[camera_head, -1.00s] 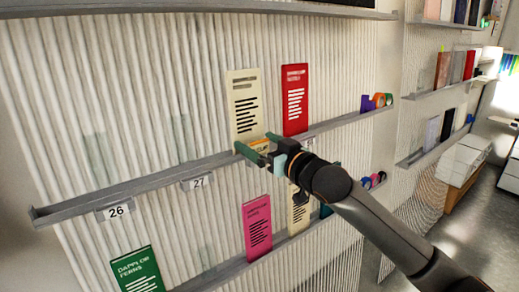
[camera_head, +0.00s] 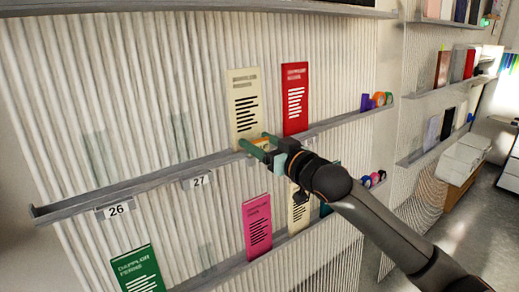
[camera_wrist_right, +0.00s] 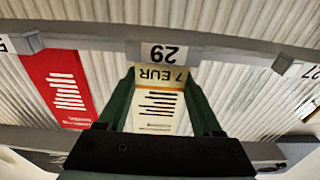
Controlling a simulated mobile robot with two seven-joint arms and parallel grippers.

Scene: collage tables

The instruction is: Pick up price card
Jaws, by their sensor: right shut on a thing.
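A small yellowish price card reading "7 EUR" (camera_wrist_right: 162,76) is between the fingers of my right gripper (camera_wrist_right: 160,90) in the right wrist view, where it appears upside down. In the head view the right gripper (camera_head: 254,141) is shut on this card at the shelf, and only a bit of the card (camera_head: 259,144) shows between the green fingers. A cream leaflet with black lines (camera_head: 245,98) stands upright just behind it. My left gripper is in neither view.
A red leaflet (camera_head: 295,97) stands right of the cream one on the grey shelf (camera_head: 150,182). Pink (camera_head: 257,226) and green (camera_head: 138,269) leaflets stand below.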

